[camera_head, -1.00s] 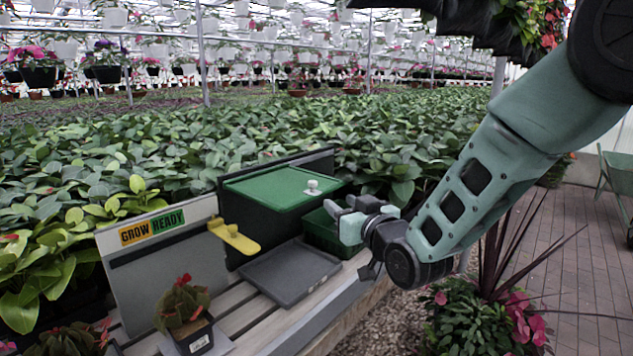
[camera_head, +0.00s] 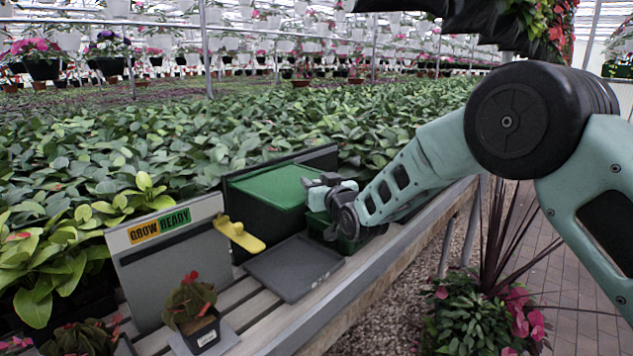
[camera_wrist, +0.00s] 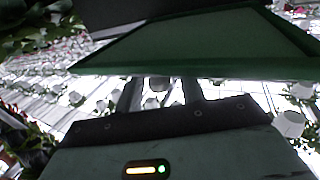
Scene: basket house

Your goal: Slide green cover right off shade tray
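The green cover (camera_head: 268,188) lies flat on top of the black shade tray (camera_head: 262,222) on the slatted bench. It also shows as a green panel with a raised edge in the wrist view (camera_wrist: 205,42). My gripper (camera_head: 312,181) is at the cover's right side, where it hides the white knob in the head view. In the wrist view my two dark fingers (camera_wrist: 161,92) stand apart, with a small greyish rounded shape between them that may be the knob. I cannot tell whether the fingers touch it.
A dark green crate (camera_head: 345,238) stands right of the tray, partly behind my wrist. A flat grey tray (camera_head: 295,268) lies in front. A yellow handle (camera_head: 240,237) sticks out beside the GROW READY board (camera_head: 170,265). A potted plant (camera_head: 193,310) stands front left.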

